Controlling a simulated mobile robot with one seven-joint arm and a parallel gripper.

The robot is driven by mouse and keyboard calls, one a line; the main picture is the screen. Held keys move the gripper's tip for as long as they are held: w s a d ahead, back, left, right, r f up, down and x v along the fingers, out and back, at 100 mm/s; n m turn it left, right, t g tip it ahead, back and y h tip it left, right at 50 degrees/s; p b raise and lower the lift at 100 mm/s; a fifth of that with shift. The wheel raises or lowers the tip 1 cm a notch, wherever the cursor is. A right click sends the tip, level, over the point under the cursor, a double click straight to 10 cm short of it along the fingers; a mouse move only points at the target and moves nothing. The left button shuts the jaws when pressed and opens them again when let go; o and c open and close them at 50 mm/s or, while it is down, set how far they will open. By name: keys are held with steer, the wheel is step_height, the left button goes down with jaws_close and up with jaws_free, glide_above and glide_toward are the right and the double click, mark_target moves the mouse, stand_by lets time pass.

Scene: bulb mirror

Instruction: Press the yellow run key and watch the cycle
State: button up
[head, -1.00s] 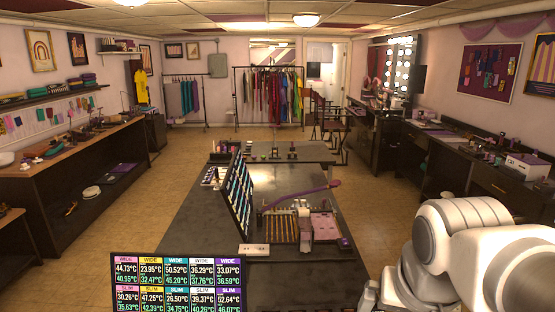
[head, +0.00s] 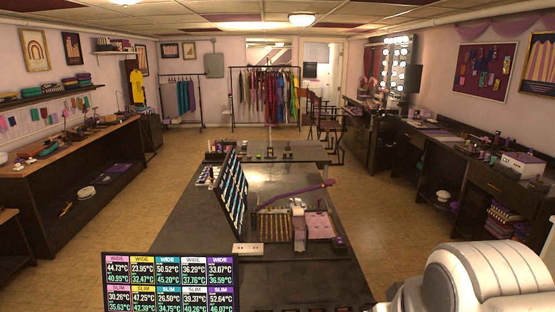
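I cannot make out a yellow run key in the head view. A small white box (head: 246,249) with tiny dark marks lies on the near part of the dark central table (head: 200,262). Behind it stands a machine with a slatted rack (head: 273,228), a pale upright block (head: 300,234), a pink tray (head: 322,226) and a purple sloping arm (head: 305,192). A display (head: 172,283) at the bottom left shows two rows of temperatures, labelled WIDE and SLIM. My white arm fills the bottom right corner; my gripper's fingers are not visible.
A tilted dark panel (head: 234,195) with rows of light marks stands on the table's left side. Small items (head: 270,151) stand at its far end. Benches line both walls, with clear floor (head: 135,215) between them and the table.

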jaws_close()
stand_by(1.1)
